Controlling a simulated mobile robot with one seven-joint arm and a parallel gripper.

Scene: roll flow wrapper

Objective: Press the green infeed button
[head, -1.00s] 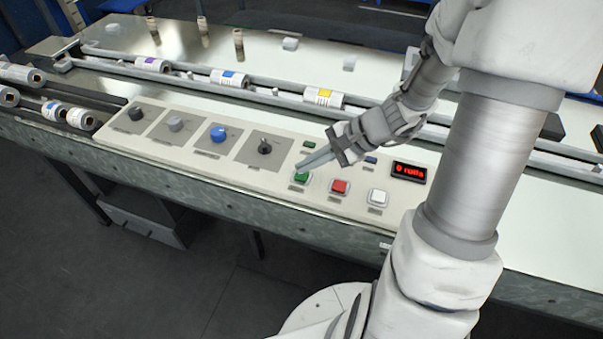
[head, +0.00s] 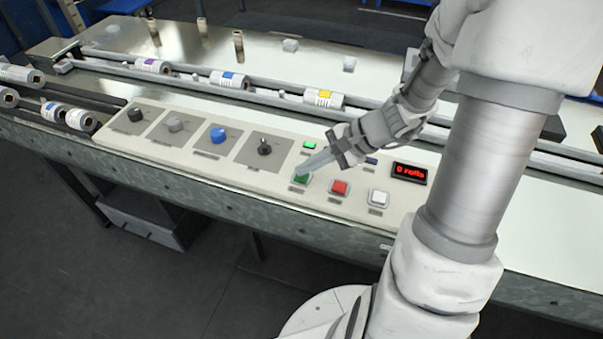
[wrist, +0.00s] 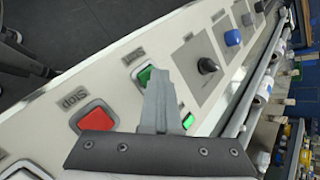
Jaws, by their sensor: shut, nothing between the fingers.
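The green infeed button (head: 301,179) is a square push button on the cream control panel (head: 250,186), left of the red button (head: 339,187). My gripper (head: 303,171) is shut and empty. Its fingertips are at the green button and cover part of it, pointing down and to the left. In the wrist view the gripper (wrist: 157,78) also reaches the green button (wrist: 146,75), which shows partly beside the fingertips. A small green indicator (head: 310,145) above the button is lit bright green.
A white button (head: 378,197) and a red "0 rolls" display (head: 409,172) are on the right. Several knobs, one blue (head: 218,134), are on the left. Rolls lie along the rails behind the panel.

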